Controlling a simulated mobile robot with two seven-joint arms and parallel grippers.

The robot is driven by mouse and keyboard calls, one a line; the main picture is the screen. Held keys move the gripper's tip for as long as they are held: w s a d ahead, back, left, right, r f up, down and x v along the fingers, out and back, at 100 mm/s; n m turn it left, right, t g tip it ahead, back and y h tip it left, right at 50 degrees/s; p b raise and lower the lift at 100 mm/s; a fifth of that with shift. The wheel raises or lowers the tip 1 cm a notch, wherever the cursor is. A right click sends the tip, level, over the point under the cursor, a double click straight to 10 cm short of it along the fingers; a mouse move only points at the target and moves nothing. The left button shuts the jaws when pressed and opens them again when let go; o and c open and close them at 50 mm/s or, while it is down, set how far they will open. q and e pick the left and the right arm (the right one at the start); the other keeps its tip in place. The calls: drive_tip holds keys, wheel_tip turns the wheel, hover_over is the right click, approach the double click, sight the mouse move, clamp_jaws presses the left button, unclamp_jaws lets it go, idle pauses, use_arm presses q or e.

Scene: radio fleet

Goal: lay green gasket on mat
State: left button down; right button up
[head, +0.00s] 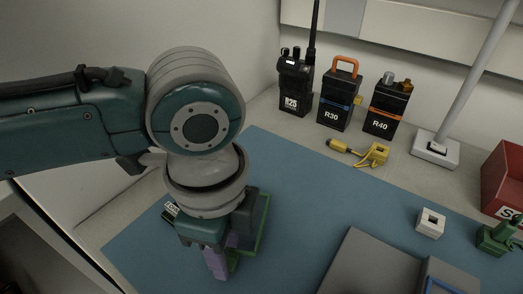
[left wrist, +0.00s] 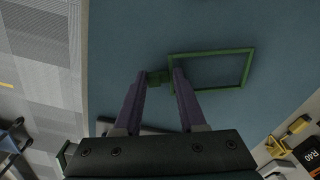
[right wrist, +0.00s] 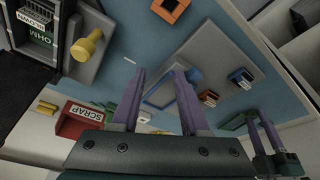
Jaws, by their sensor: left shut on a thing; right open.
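The green gasket (left wrist: 249,68) is a thin rectangular frame with a small tab. My left gripper (left wrist: 160,82) is shut on the tab, its purple fingers on either side. In the head view the gasket (head: 263,226) is partly hidden behind my left gripper (head: 222,262). The gasket is over the blue mat (head: 305,190); I cannot tell whether it touches it. The mat fills much of the left wrist view (left wrist: 125,35). My right gripper (right wrist: 160,78) is open and empty, and is seen only in its own wrist view.
Radios R25 (head: 294,88), R30 (head: 338,100) and R40 (head: 385,110) stand behind the mat, near a yellow part (head: 374,154) and a lamp base (head: 434,150). A grey tray (head: 350,262), white block (head: 430,222), green part (head: 495,240) and red bin (head: 503,178) are at right.

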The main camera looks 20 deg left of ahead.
use_arm(q)
drive_tip(key=shift+f, duration=0.3)
use_arm(e)
drive_tip(key=shift+f, duration=0.1)
use_arm(q)
drive_tip(key=shift+c, duration=2.4)
unclamp_jaws()
wheel_tip(320, 180, up, 13)
drive_tip(key=p, duration=0.3)
drive_tip(key=s+d+f+n+t+h, duration=0.2)
drive_tip(key=s+d+n+h, duration=0.2)
drive_tip(key=s+d+n, duration=0.15)
drive_tip(key=s+a+f+n+t+y, duration=0.1)
drive_tip(key=s+a+f+n+y, duration=0.1)
drive_tip(key=s+a+n, duration=0.4)
drive_tip(key=a+n+y, duration=0.1)
drive_tip(key=a+n, duration=0.3)
drive_tip(key=a, duration=0.3)
drive_tip(key=shift+a+y, duration=0.35)
drive_tip(key=shift+y, duration=0.05)
use_arm(e)
wheel_tip(320, 180, up, 3)
drive_tip(key=shift+r, duration=0.15)
